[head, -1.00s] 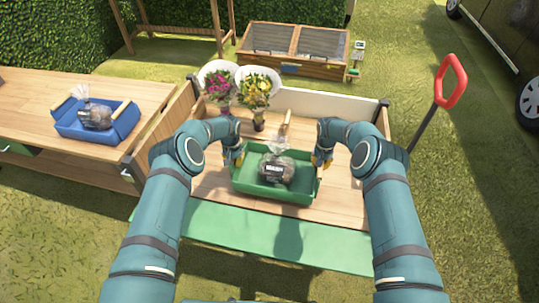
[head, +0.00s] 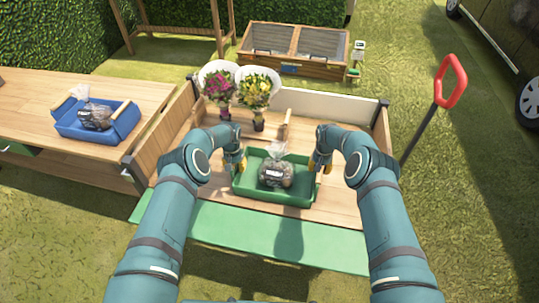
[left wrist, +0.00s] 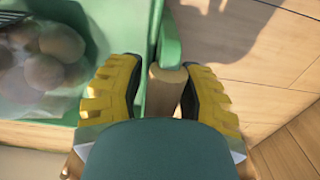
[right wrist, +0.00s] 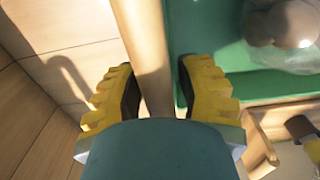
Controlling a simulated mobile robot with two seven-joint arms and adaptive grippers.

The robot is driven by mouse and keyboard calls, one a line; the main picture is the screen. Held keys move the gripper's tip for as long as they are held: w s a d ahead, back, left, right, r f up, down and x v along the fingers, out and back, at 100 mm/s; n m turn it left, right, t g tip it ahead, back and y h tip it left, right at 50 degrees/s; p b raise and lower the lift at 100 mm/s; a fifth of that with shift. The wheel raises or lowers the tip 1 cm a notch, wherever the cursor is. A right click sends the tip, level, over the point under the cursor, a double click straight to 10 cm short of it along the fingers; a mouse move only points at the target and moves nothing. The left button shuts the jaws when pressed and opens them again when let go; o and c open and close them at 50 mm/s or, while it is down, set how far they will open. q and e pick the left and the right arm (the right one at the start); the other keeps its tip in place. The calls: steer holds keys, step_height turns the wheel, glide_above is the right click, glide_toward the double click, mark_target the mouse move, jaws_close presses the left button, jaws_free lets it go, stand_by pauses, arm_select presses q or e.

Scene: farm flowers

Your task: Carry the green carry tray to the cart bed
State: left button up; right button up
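The green carry tray (head: 300,198) sits level on the cart bed (head: 340,205). It holds a clear bag of brown bulbs (head: 276,173); the bag also shows in the left wrist view (left wrist: 45,60). My left gripper (head: 240,167) is at the tray's left wooden handle (left wrist: 167,90), with one finger on each side and a small gap showing. My right gripper (head: 316,168) is likewise around the right wooden handle (right wrist: 148,60), its fingers slightly apart from it. Both grippers look partly open. The lower fingertip contact is hidden.
Two wrapped bouquets, pink (head: 218,88) and yellow (head: 257,92), stand at the bed's back left. A blue tray (head: 97,128) is on the wooden table (head: 40,100) at left. The cart's red handle (head: 452,80) rises at right. The bed's right side is clear.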

arm_select(q)
steer(key=shift+r, duration=0.1)
step_height(320, 180, up, 11)
steer(key=shift+r, duration=0.4)
arm_select(e)
steer(key=shift+r, duration=0.1)
step_height(320, 180, up, 12)
steer(key=shift+f, duration=0.1)
stand_by(0.4)
stand_by(0.5)
